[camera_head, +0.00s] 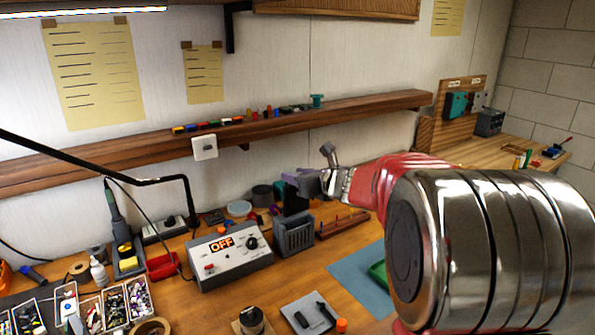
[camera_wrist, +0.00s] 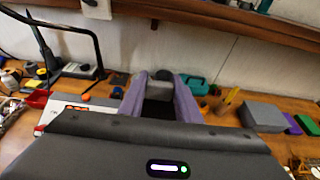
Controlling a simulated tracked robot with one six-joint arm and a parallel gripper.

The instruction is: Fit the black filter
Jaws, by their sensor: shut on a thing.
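My gripper (camera_head: 308,182) is above the back of the workbench, its purple-grey fingers reaching down and left. It is shut on a dark flat piece (camera_head: 295,203), which looks like the black filter. The piece stands upright just above and behind a grey slotted box (camera_head: 293,238); whether it touches the box I cannot tell. In the wrist view the two purple fingers (camera_wrist: 158,100) flank a dark area, and a grey block shows at their far end. The filter's lower edge is hidden behind the box.
A control box (camera_head: 225,262) with a lit OFF display stands left of the grey box. A red tray (camera_head: 162,266) and parts bins are further left. A blue mat (camera_head: 358,272) lies right. A wooden shelf (camera_head: 350,110) runs along the wall above.

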